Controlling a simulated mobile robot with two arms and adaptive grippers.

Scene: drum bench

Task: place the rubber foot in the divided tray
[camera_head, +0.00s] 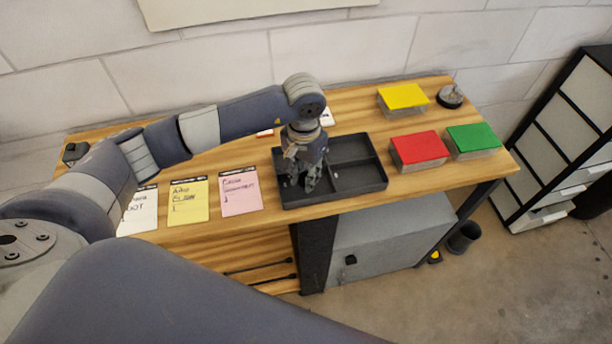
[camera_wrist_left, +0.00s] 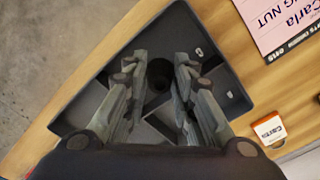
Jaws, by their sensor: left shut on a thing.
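The divided tray (camera_head: 375,186) is dark grey with several compartments and sits on the wooden bench. It also shows in the wrist view (camera_wrist_left: 226,75). My left gripper (camera_head: 304,184) points down over the left part of the tray. In the wrist view, its fingers (camera_wrist_left: 158,85) are closed in on a small dark round piece, the rubber foot (camera_wrist_left: 160,72). The foot is hidden by the fingers in the head view. I cannot tell whether it touches the tray floor. My right gripper is not in view.
Yellow-lidded (camera_head: 403,97), red-lidded (camera_head: 419,148) and green-lidded (camera_head: 473,139) boxes stand right of the tray. White, yellow (camera_head: 188,202) and pink (camera_head: 240,191) cards lie to its left. A grey round object (camera_head: 450,96) sits at the back right. Small pale labels show inside the tray.

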